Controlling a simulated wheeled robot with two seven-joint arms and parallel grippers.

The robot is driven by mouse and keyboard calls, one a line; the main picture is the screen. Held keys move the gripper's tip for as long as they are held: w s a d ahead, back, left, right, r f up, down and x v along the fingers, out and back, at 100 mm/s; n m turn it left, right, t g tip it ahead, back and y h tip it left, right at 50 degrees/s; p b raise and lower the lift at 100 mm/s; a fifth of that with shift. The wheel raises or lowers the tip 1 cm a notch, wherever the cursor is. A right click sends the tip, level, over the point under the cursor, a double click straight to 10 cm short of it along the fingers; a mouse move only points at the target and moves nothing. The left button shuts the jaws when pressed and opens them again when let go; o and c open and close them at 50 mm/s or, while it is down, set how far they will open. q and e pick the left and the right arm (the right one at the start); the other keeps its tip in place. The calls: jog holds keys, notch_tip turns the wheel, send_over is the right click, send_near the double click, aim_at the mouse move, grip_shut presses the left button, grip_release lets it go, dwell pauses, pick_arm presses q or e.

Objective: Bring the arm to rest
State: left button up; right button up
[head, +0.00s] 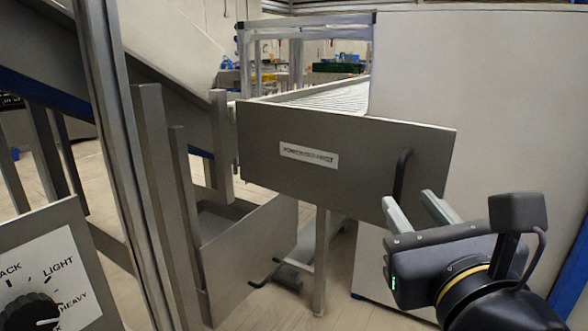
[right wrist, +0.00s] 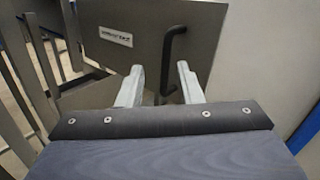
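My right gripper (head: 413,207) is at the lower right in the head view, in front of a grey metal panel. Its two fingers are apart with nothing between them; they also show open in the right wrist view (right wrist: 158,82). The panel (head: 330,185) has a white label and a dark bar handle (head: 401,175). In the right wrist view the handle (right wrist: 172,60) lies beyond the fingertips, and the fingers are not around it. Whether a fingertip touches the panel I cannot tell. My left gripper is not in view.
A roller conveyor (head: 330,97) runs back behind the panel. A lower grey panel (head: 248,258) with a handle hangs open at centre left. A metal post (head: 125,150) and a dial box (head: 45,270) stand at left. A large pale wall (head: 490,100) fills the right.

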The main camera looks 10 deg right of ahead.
notch_tip(320, 180, down, 14)
jog(key=a+n+g+y, duration=0.2)
jog(key=n+g+y, duration=0.4)
jog(key=n, duration=1.8)
jog(key=s+d+f+n+g+h, duration=0.1)
jog(key=s+d+f+n+g, duration=0.15)
jog(key=f, duration=0.35)
jog(key=s+d+f+n+g, duration=0.1)
jog(key=s+f+n+g, duration=0.2)
jog(key=f, duration=0.4)
jog(key=s+d+f+n+g+h, duration=0.1)
jog(key=s+d+f+n+g, duration=0.1)
jog(key=s+f+n, duration=0.3)
notch_tip(320, 180, up, 26)
jog(key=w+m+p, duration=0.1)
jog(key=w+p, duration=0.1)
jog(key=p, duration=2.4)
jog(key=shift+p, duration=0.3)
